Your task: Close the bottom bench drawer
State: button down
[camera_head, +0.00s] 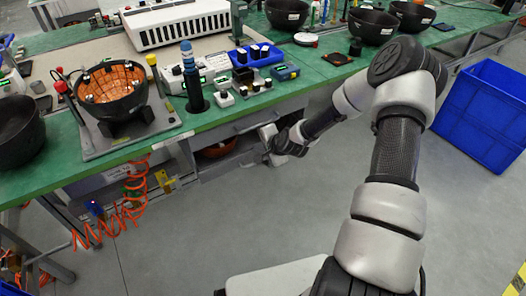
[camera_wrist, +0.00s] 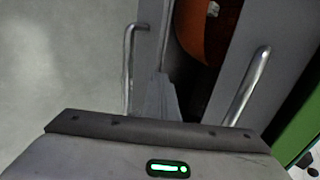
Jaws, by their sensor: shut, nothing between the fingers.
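The bottom bench drawer (camera_head: 228,167) is under the green-topped bench, partly pulled out, with a reddish-orange bowl (camera_head: 217,149) inside. In the wrist view, its grey front (camera_wrist: 150,45) carries a bar handle (camera_wrist: 128,70), and the bowl (camera_wrist: 203,30) shows behind that front. The upper drawer's front (camera_wrist: 240,65) and its handle (camera_wrist: 250,85) are on the right. My gripper (camera_head: 268,145) is at the right end of the drawers. In the wrist view, my gripper's fingers (camera_wrist: 163,88) are shut and empty, close to the bottom drawer's front; contact cannot be told.
An orange coiled hose (camera_head: 125,218) hangs at the left. A blue crate (camera_head: 485,110) stands on the floor at right. The floor before the drawers is clear.

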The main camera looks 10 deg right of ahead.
jog(key=shift+w+a, duration=0.25)
jog(key=shift+w, duration=0.75)
